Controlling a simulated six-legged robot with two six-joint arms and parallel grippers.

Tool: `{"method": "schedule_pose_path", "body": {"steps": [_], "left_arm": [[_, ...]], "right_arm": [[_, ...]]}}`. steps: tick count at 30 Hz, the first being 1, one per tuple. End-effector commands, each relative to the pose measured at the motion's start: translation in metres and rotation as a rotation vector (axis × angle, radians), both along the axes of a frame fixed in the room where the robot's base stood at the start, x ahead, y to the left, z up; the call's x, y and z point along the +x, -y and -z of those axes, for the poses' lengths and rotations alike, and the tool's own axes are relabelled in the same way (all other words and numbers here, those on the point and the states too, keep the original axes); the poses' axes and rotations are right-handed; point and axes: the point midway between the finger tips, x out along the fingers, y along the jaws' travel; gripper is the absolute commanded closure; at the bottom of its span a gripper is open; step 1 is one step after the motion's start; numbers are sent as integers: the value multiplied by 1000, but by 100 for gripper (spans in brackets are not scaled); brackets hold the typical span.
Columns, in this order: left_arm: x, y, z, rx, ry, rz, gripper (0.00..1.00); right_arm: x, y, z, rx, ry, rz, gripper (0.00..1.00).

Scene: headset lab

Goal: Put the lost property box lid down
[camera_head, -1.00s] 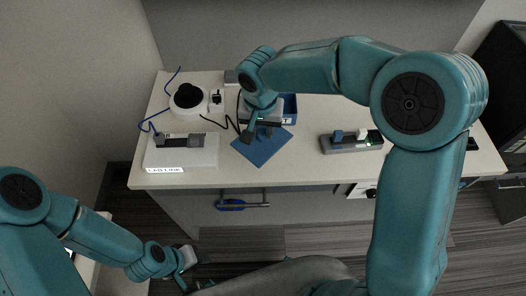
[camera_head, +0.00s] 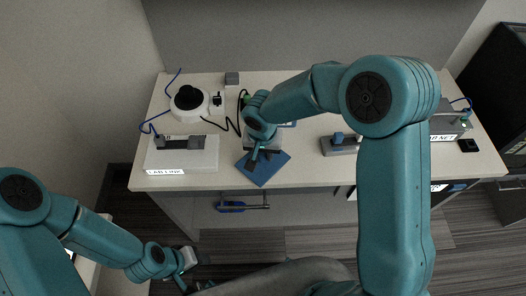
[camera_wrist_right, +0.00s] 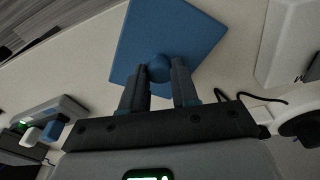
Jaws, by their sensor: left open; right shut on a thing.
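The lost property box lid (camera_head: 268,172) is a flat blue square with a round knob, near the front edge of the white bench. My right gripper (camera_head: 254,162) is over it and shut on its knob. In the right wrist view the lid (camera_wrist_right: 190,35) lies beyond the fingers (camera_wrist_right: 158,88), with the knob between their tips. Whether the lid touches the bench is hard to tell. My left gripper (camera_head: 194,270) is open and empty, low at the left, away from the bench.
A white LAB LINK unit (camera_head: 183,155) stands left of the lid, with a round white device (camera_head: 190,101) behind it. A grey holder (camera_head: 340,146) with a blue block is to the right. A LAB NET unit (camera_head: 448,124) stands at the far right.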

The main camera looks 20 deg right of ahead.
Motion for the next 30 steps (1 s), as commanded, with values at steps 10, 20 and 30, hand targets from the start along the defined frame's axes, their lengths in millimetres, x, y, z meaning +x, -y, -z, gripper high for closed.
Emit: {"method": "schedule_pose_path", "body": {"steps": [10, 20, 30], "left_arm": [[0, 0, 2, 0, 0, 0, 57], [0, 0, -1, 0, 0, 0, 57], [0, 0, 1, 0, 0, 0, 57]], "right_arm": [[0, 0, 1, 0, 0, 0, 45], [-1, -2, -30, 1, 8, 1, 45], [-10, -6, -103, 1, 5, 0, 45]]}}
